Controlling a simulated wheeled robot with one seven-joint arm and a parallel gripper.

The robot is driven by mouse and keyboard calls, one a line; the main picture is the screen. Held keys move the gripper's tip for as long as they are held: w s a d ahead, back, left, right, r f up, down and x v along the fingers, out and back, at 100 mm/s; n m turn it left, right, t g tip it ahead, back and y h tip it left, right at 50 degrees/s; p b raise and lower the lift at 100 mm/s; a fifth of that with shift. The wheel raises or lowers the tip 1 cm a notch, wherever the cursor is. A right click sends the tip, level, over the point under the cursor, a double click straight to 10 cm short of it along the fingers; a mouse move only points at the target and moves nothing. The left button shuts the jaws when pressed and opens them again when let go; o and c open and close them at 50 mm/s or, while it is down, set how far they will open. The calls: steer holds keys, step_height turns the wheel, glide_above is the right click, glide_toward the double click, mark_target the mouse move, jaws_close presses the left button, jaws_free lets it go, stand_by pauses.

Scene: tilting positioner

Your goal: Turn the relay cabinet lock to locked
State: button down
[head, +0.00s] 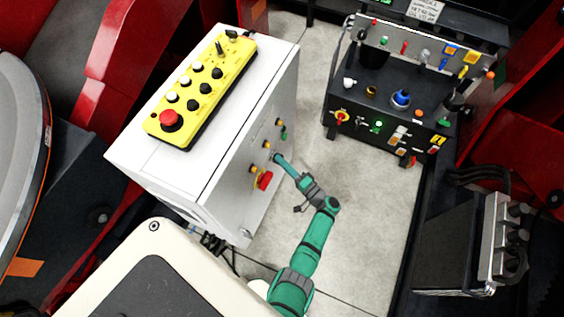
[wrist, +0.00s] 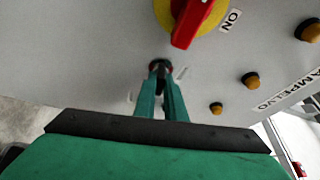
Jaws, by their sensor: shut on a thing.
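The white relay cabinet (head: 215,150) stands left of centre in the head view, its side panel facing my arm. My gripper (head: 277,158) reaches that panel from the right. In the wrist view the two green fingers of my gripper (wrist: 162,82) are shut on the lock (wrist: 160,64), a small dark round fitting with some red on the panel. The fingertips cover most of it, so I cannot tell its turned position. A red and yellow rotary switch (wrist: 194,20) marked ON sits just beyond the lock; it also shows in the head view (head: 263,181).
Several amber lamps or buttons (wrist: 250,80) stick out of the panel beside my fingers. A yellow button box (head: 202,88) lies on the cabinet top. A dark control bench (head: 345,92) stands at the upper right. Pale floor (head: 308,120) lies free between.

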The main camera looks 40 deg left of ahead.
steer(key=shift+r+m+h, duration=0.1)
steer(key=shift+m+h, duration=0.3)
steer(key=shift+m, duration=0.7)
steer(key=c, duration=1.8)
jaws_free()
steer(key=d, duration=0.3)
steer(key=s+d, duration=0.1)
steer(key=d, duration=0.6)
steer(key=shift+s+d, duration=0.35)
